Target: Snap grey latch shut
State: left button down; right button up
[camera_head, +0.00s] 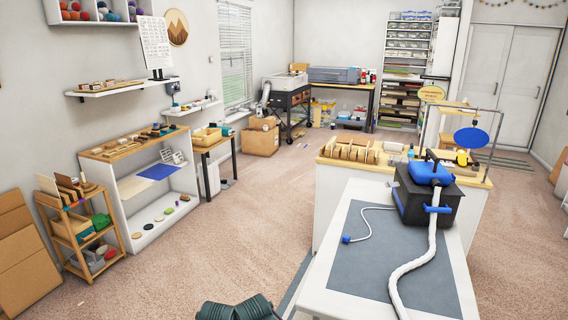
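I cannot make out a grey latch in the head view. A dark box (412,200) with a blue top part (430,174) stands on the white table at the right. A thick white hose (418,262) runs from its front down toward the table's near edge, past a blue fitting (437,209). A thin pale cable (385,208) leads left from the box to a small blue plug (347,239) on the grey mat (375,258). Neither of my grippers shows. A dark green ribbed object (237,308) is cut off at the bottom edge; I cannot tell what it is.
A workbench (334,161) with a wooden rack (350,151) stands behind the white table (468,302). Shelves and a wooden stand (100,244) line the left wall. A cardboard box (262,138) sits on the floor farther back. The carpet (230,225) in the middle is clear.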

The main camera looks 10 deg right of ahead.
aim_at(389, 183)
jog(key=i+j+z, duration=0.25)
jog(key=z, duration=0.15)
jog(key=i+j+z, duration=0.15)
jog(key=j+z, duration=0.25)
jog(key=i+j+z, duration=0.15)
jog(key=j+z, duration=0.7)
jog(key=i+l, duration=0.05)
